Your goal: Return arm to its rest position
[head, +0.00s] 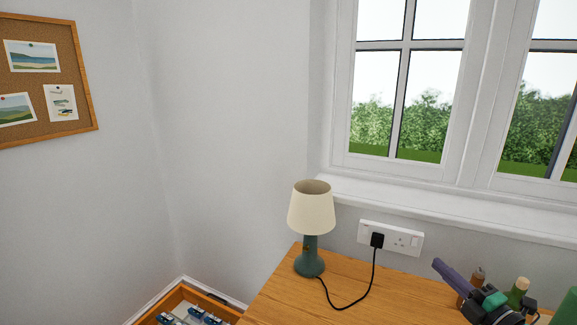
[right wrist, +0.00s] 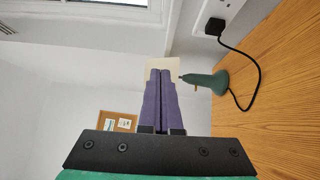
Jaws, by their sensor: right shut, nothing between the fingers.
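My right gripper (head: 437,263) is at the lower right of the head view, above the wooden table. Its purple fingers point up and left. They also show in the right wrist view (right wrist: 160,72), side by side with nothing held. A table lamp (head: 310,262) with a green base and a cream shade stands upright on the table, left of and apart from my right gripper. In the right wrist view the lamp base (right wrist: 208,82) appears sideways, and the fingers partly hide the shade. My left gripper is not in view.
The wooden table (head: 270,295) has clear space around the lamp's black cord, which runs to a plug (head: 377,240) in the wall socket. A brown bottle (head: 478,275) and a cork-topped bottle (head: 518,292) stand close by my right gripper. A wooden tray (head: 150,313) is lower left.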

